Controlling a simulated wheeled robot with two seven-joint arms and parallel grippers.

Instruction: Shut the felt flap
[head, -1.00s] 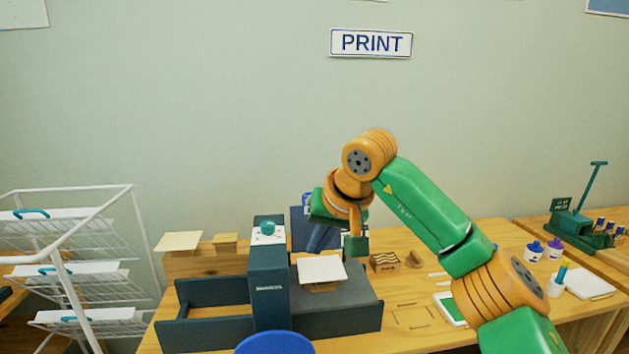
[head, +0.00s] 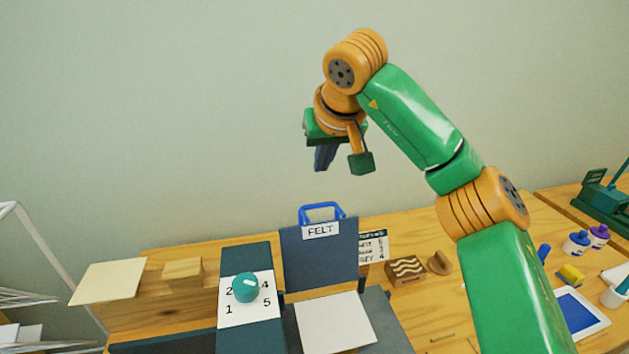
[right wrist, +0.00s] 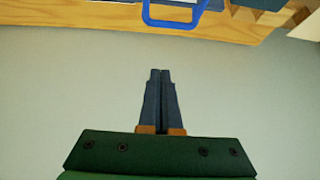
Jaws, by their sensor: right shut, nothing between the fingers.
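The felt flap (head: 318,258) is a dark blue panel with a white "FELT" label and a blue loop handle (head: 321,213) on its top edge. It stands upright at the back of the press bed, behind a white sheet (head: 336,323). My right gripper (head: 324,167) is raised above and behind the flap, apart from it. Its fingers (right wrist: 160,72) are together and empty in the right wrist view. The blue handle also shows at the top of that view (right wrist: 173,22), beyond the fingertips. My left gripper is not in view.
A carved wood block (head: 405,271) and a small wooden piece (head: 439,263) lie to the right. A white rack (head: 45,260) stands at far left. The air around my gripper is clear.

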